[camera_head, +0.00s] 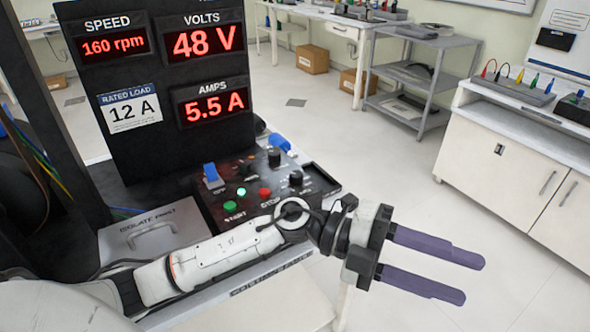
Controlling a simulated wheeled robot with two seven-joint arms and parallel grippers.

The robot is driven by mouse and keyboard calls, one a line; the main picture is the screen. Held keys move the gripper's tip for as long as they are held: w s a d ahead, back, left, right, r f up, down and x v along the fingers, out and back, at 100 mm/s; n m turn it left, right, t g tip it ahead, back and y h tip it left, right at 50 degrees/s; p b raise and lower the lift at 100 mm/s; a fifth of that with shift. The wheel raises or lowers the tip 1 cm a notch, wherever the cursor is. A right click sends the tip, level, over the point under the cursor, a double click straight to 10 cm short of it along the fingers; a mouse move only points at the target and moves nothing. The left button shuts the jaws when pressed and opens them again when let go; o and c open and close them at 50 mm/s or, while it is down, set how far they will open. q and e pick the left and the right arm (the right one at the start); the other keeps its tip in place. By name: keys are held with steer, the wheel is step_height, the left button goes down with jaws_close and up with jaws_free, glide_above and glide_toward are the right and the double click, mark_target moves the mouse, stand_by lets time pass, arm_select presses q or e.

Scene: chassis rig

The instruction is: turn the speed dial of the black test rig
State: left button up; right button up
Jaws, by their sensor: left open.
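The black test rig (90,80) stands at the left, its display reading SPEED 160 rpm, VOLTS 48 V and AMPS 5.5 A. Its sloping control panel (205,203) carries two black knobs, one farther back (274,157) and one nearer the right edge (295,178). Their labels are too small to read, so I cannot tell which is the speed dial. My left gripper (466,279) is open and empty, with purple fingers pointing right. It is to the right of and in front of the panel, apart from both knobs. My right gripper is not in view.
The panel also has a green START button (230,207), a red STOP button (265,193), a lit green lamp (241,191) and a blue-capped switch (210,171). A grey shelf cart (418,82) and a white cabinet (500,150) stand beyond open floor.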

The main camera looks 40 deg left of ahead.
arm_select(q)
step_height(320, 180, down, 2)
steer(key=a+m+g+y, duration=0.2)
steer(key=a+m+y, duration=0.1)
steer(key=y, duration=0.1)
steer(key=n+t+y, duration=0.3)
steer(key=y, duration=1.3)
glide_toward(296, 174)
steer(key=x, duration=0.7)
steer(key=shift+a+f+p, duration=0.15)
steer(key=shift+f+p, duration=0.05)
steer(key=shift+p, duration=0.1)
steer(key=shift+w+f, duration=0.2)
steer(key=shift+f, duration=0.25)
steer(key=c, duration=1)
